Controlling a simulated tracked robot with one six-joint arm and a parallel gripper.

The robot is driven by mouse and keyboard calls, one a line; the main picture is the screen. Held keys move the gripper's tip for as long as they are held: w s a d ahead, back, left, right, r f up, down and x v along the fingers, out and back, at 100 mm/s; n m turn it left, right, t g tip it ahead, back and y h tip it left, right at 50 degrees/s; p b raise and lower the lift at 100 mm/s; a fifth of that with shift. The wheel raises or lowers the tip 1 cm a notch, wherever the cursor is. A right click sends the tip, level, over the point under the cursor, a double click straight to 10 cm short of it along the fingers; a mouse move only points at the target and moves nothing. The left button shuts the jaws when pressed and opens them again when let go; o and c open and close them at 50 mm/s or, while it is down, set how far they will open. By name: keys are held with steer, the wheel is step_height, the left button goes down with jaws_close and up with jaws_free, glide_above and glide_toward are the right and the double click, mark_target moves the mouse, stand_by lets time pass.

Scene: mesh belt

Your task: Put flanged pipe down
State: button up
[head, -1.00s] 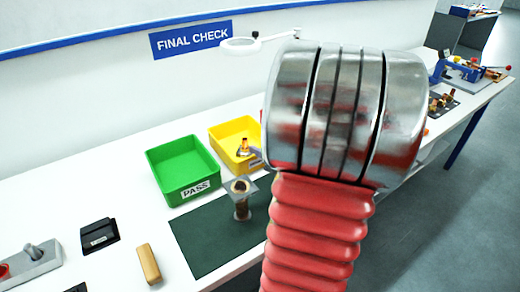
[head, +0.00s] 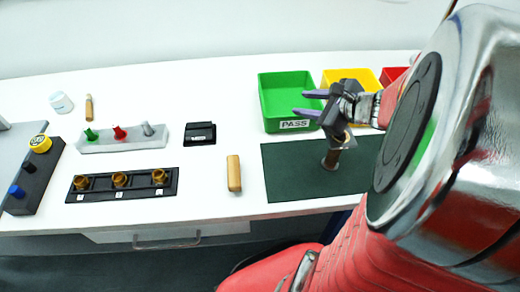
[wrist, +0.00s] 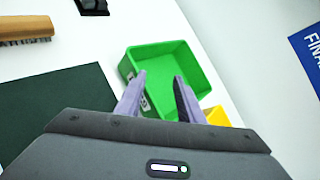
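The flanged pipe (head: 331,158) stands upright on the dark green mat (head: 290,180) in the head view. Its upper flange is partly hidden behind my gripper. My gripper (head: 300,103) is above the pipe with its purple fingers pointing left, apart and empty. In the wrist view my gripper (wrist: 158,95) shows both fingers spread, with only the green bin seen between and beyond them. The pipe does not show in the wrist view.
The green PASS bin (head: 292,75), yellow bin (head: 350,76) and red bin (head: 394,72) stand behind the mat. A wooden-handled brush (head: 234,174) lies left of it. A black rack (head: 122,184) with brass fittings is farther left. The mat's left part is clear.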

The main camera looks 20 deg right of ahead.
steer(key=s+a+n+g+y, duration=0.1)
steer(key=s+a+n+g, duration=0.1)
steer(key=a+n, duration=0.5)
steer(key=s+a+n+g+y, duration=0.1)
steer(key=s+a+n+g, duration=0.2)
steer(key=a+n, duration=0.35)
steer(key=s+a+r+n+h, duration=0.4)
steer(key=s+a+n, duration=0.2)
steer(key=n, duration=0.7)
steer(key=shift+s+g+h, duration=0.3)
steer(key=shift+s+g, duration=0.1)
steer(key=shift+s, duration=0.75)
